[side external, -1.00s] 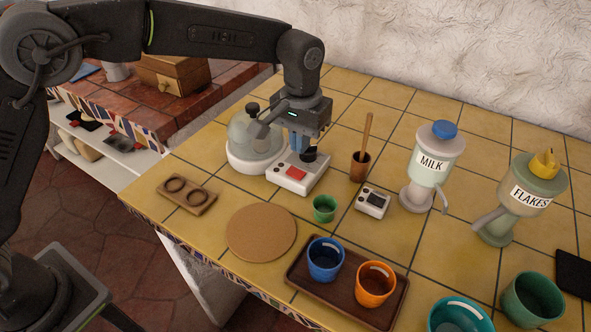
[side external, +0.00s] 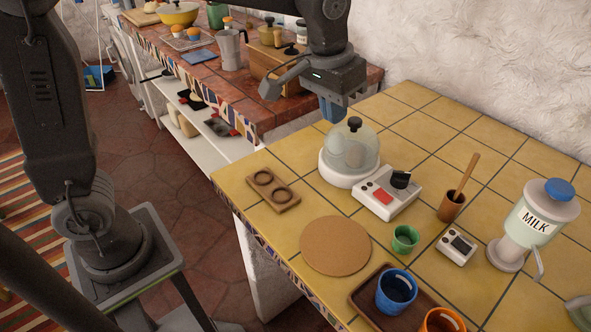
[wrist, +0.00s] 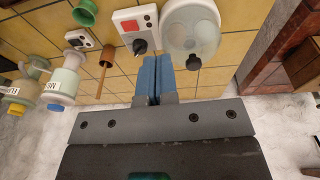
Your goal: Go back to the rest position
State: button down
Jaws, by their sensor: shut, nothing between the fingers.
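My gripper (side external: 333,108) is raised in the air above the back left of the yellow tiled counter, behind the glass-domed cooker. Its blue fingers are together and empty; they also show in the wrist view (wrist: 156,75). The domed cooker (side external: 350,152) has several pale round shapes under its clear lid, and it shows in the wrist view (wrist: 191,30). A white control box (side external: 387,193) with a red panel and a black knob joins its right side. My gripper appears apart from all of these.
On the counter are a wooden two-ring holder (side external: 272,188), a round cork mat (side external: 335,246), a green cup (side external: 404,239), a mortar-like pot with stick (side external: 451,206), a small scale-like device (side external: 456,246), a milk dispenser (side external: 533,222) and a tray (side external: 366,292) with blue and orange cups. A red-tiled counter (side external: 240,88) stands behind.

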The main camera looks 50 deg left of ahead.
jog(key=s+a+t, duration=0.1)
jog(key=s+a, duration=0.3)
jog(key=s, duration=0.5)
jog(key=s+a+t, duration=0.2)
jog(key=s+a, duration=0.3)
jog(key=s, duration=0.5)
jog(key=shift+a+f, duration=0.3)
jog(key=shift+f, duration=0.1)
